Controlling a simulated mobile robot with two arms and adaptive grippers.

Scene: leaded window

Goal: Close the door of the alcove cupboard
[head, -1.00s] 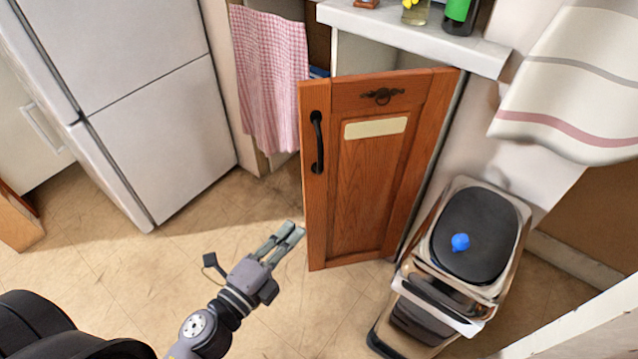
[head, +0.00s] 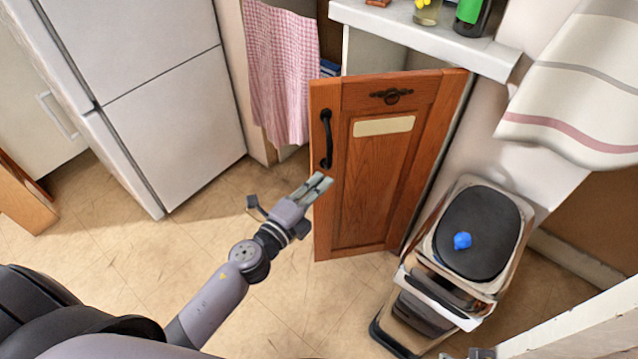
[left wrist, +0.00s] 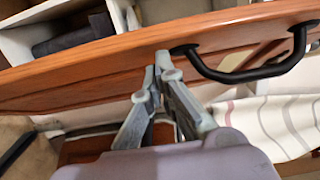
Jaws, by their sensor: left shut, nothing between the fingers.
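The wooden door (head: 366,185) of the alcove cupboard stands open, hinged on its right side, with a black handle (head: 326,139) near its free left edge. My left gripper (head: 318,183) is shut and empty at the door's left edge, below the handle in the head view. In the left wrist view its fingertips (left wrist: 162,62) lie against or just in front of the door face (left wrist: 90,78), beside the handle (left wrist: 250,70); I cannot tell whether they touch. The cupboard interior with white shelves (left wrist: 40,30) shows behind the door. My right gripper is not clearly visible.
A bin with a black lid (head: 484,232) and a blue item on top stands right of the door. A pink checked cloth (head: 278,75) hangs left of the opening. The fridge (head: 165,100) is further left. Floor (head: 230,215) in front is clear.

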